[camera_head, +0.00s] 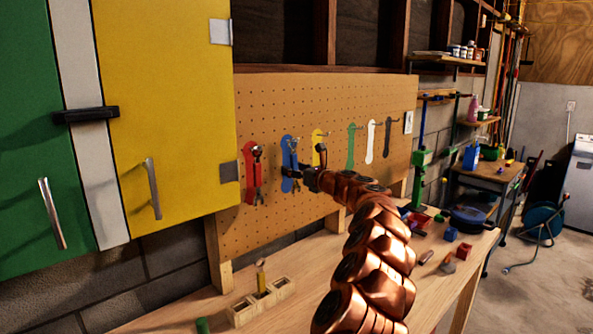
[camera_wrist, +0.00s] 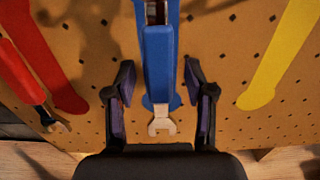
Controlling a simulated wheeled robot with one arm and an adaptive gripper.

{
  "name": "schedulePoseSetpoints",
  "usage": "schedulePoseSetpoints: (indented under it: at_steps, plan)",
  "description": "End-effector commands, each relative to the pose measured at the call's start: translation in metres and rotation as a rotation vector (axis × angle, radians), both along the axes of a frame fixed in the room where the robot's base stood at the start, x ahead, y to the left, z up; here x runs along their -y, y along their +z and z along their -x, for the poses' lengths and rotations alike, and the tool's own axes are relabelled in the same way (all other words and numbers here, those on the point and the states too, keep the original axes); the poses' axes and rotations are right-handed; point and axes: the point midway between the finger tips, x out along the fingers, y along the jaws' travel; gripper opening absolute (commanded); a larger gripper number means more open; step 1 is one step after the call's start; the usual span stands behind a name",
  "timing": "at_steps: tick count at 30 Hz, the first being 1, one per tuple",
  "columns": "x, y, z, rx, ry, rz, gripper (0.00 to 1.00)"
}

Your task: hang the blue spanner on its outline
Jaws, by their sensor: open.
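The blue spanner (camera_wrist: 158,62) is upright in front of the blue outline (camera_wrist: 175,102) on the pegboard, its silver open jaw (camera_wrist: 161,124) at the bottom of the wrist view. The outline shows as blue edges behind it. My gripper (camera_wrist: 160,100) is open, with one dark finger on each side of the spanner's lower part and a visible gap on both sides. In the head view my gripper (camera_head: 293,179) is at the blue outline (camera_head: 286,150) and partly covers the spanner. The spanner's upper end is cut off in the wrist view, and I cannot tell how it sits on its peg.
A red spanner (camera_wrist: 48,118) hangs by the red outline (camera_wrist: 42,58) at left. The yellow outline (camera_wrist: 280,55) is at right. Green (camera_head: 351,146), white (camera_head: 371,142) and black (camera_head: 388,138) outlines follow. The workbench (camera_head: 310,265) below carries a wooden block (camera_head: 262,302) and small items.

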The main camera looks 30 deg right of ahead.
Motion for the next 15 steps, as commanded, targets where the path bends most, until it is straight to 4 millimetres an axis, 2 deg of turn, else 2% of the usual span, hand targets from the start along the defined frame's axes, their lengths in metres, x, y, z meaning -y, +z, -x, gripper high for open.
schedulePoseSetpoints:
  at_steps: [7,15]
  plan:
    - [-0.0002,0.0,-0.0002,0.0,0.001,-0.001,0.54]
    - [-0.0002,-0.0001,-0.0002,0.0,0.001,-0.001,0.26]
